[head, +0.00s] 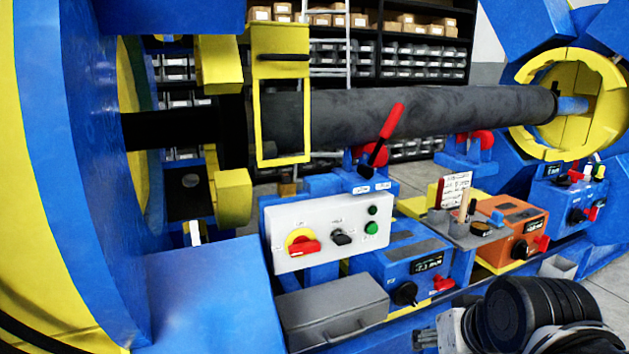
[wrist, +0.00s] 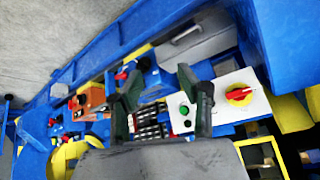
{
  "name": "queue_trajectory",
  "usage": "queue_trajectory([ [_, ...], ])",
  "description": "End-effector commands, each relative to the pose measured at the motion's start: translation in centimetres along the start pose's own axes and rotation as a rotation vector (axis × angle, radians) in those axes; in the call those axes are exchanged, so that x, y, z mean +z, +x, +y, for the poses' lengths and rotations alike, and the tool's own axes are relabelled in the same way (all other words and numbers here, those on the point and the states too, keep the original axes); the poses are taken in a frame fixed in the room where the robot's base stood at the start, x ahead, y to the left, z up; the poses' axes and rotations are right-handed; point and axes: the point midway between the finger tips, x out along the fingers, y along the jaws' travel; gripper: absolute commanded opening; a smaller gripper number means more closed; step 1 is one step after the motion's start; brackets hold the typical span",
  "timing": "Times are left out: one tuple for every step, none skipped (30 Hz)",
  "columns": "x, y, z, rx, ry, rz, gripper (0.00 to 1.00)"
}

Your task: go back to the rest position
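My gripper (wrist: 160,88) shows in the wrist view with its two dark fingers apart and nothing between them. It points toward the blue positioner bench, and how far off the bench is cannot be told. In the head view, black and white parts of my arm stand at the lower right, in front of the bench; the fingers cannot be made out there. The white control panel (head: 328,234) has a red-and-yellow rotary switch (head: 302,243) and green buttons. The switch also shows right of the fingers in the wrist view (wrist: 239,93).
A long dark cylinder (head: 420,112) spans the blue-and-yellow positioner. A red-handled lever (head: 390,122) rises before it. A grey drawer box (head: 332,308), a blue control box (head: 402,264) and an orange box (head: 512,222) line the bench. Shelves with bins stand behind.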

Motion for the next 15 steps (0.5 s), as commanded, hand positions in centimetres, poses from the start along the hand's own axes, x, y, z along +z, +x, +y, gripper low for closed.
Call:
queue_trajectory([
  [0.8, -0.3, 0.1, 0.010, -0.018, 0.000, 0.36],
  [1.2, -0.5, 0.1, 0.017, -0.028, 0.000, 0.36],
  [1.7, -0.7, 0.2, 0.026, -0.041, 0.000, 0.36],
  [2.1, -0.8, 0.3, 0.031, -0.050, 0.001, 0.36],
  [2.5, -0.9, 0.4, 0.038, -0.060, 0.001, 0.36],
  [2.9, -1.1, 0.5, 0.046, -0.072, 0.002, 0.36],
  [3.3, -1.2, 0.6, 0.052, -0.080, 0.002, 0.36],
  [3.6, -1.3, 0.7, 0.058, -0.089, 0.002, 0.36],
  [3.3, -1.9, 0.6, 0.061, -0.093, 0.002, 0.36],
  [2.8, -2.5, 0.6, 0.060, -0.091, 0.002, 0.36],
  [2.4, -2.9, 0.5, 0.060, -0.090, 0.003, 0.36],
  [2.1, -3.4, 0.5, 0.060, -0.090, 0.003, 0.36],
  [1.8, -3.8, 0.4, 0.060, -0.090, 0.003, 0.36],
  [1.5, -4.1, 0.4, 0.060, -0.090, 0.003, 0.36],
  [1.2, -4.6, 0.3, 0.060, -0.090, 0.003, 0.36],
])
